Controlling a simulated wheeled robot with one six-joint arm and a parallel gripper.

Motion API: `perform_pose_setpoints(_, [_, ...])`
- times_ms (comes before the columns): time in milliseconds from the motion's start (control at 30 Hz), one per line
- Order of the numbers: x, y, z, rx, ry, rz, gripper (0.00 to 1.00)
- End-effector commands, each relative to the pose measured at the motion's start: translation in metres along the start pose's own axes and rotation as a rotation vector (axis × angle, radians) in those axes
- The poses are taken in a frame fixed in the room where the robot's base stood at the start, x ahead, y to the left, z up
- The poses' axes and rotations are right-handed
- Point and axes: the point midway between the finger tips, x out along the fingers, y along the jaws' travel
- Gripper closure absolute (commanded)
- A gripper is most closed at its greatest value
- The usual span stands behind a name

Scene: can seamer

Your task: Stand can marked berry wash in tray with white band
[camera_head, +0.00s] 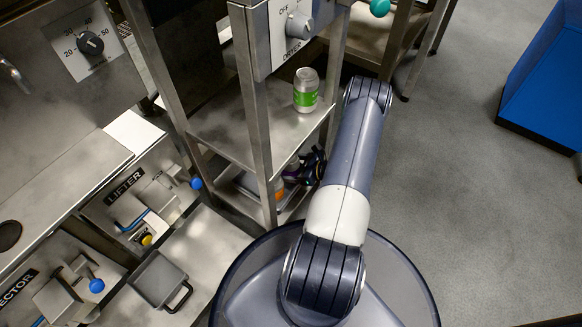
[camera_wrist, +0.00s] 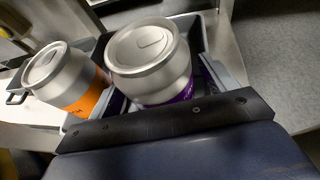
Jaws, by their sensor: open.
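A silver can with a purple label (camera_wrist: 150,58) stands in a dark tray with a grey rim (camera_wrist: 204,32) in the wrist view; its wording is not readable. A silver can with an orange label (camera_wrist: 70,80) is to its left, tilted in the picture; its label also shows low in the head view (camera_head: 279,194). My gripper (camera_head: 313,166) is at the lower shelf, open. In the wrist view its dark bar (camera_wrist: 165,121) crosses just in front of the purple can and hides its lower part. I cannot tell whether they touch. No white band on the tray is clearly visible.
A can with a green label (camera_head: 306,90) stands on the upper shelf (camera_head: 222,128), above my gripper. Metal posts (camera_head: 258,130) frame the shelves closely. A small grey pan (camera_head: 158,280) lies at the lower left. Open floor (camera_head: 450,150) is on the right.

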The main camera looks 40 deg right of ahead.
Motion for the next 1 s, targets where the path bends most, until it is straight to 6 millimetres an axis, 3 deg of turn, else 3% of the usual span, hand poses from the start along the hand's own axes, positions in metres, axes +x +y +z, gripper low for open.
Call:
perform_pose_setpoints(167, [-0.014, -0.001, 0.005, 0.001, 0.0, -0.004, 0.2])
perform_pose_setpoints(600, [-0.102, -0.001, 0.005, 0.0, 0.0, -0.004, 0.2])
perform_pose_setpoints(800, [-0.12, 0.0, 0.003, 0.0, 0.0, -0.001, 0.2])
perform_pose_setpoints(1000, [-0.122, 0.0, 0.003, 0.0, 0.0, 0.0, 0.2])
